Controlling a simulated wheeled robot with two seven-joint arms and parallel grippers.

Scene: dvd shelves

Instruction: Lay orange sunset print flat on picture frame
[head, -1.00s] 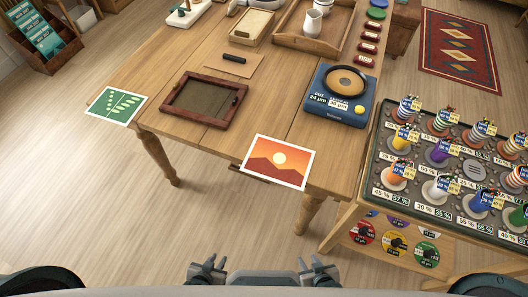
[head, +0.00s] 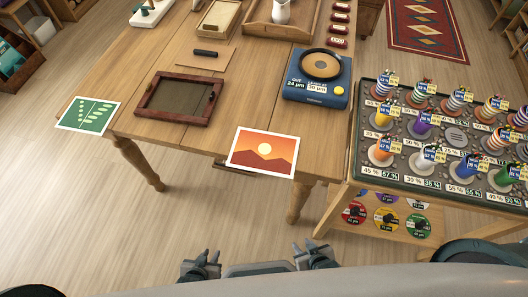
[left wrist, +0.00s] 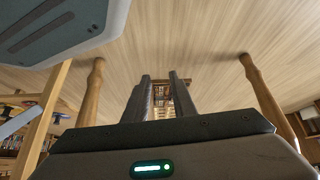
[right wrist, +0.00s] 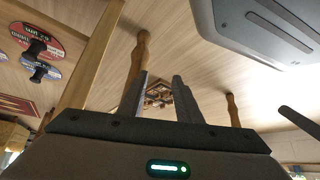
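The orange sunset print (head: 263,153) lies flat at the table's front edge, with its near part sticking out past the edge. The picture frame (head: 180,97) is brown with a dark inner panel and lies on the table to the left of and behind the print. My left gripper (head: 203,261) and my right gripper (head: 315,250) are both low in front of the table, apart from the print. In the left wrist view the left fingers (left wrist: 166,82) stand apart with nothing between them. In the right wrist view the right fingers (right wrist: 162,80) also stand apart and empty.
A blue device with a round disc (head: 318,80) stands right of the frame. A side stand with several spools (head: 440,130) adjoins the table's right side. The floor in front is clear.

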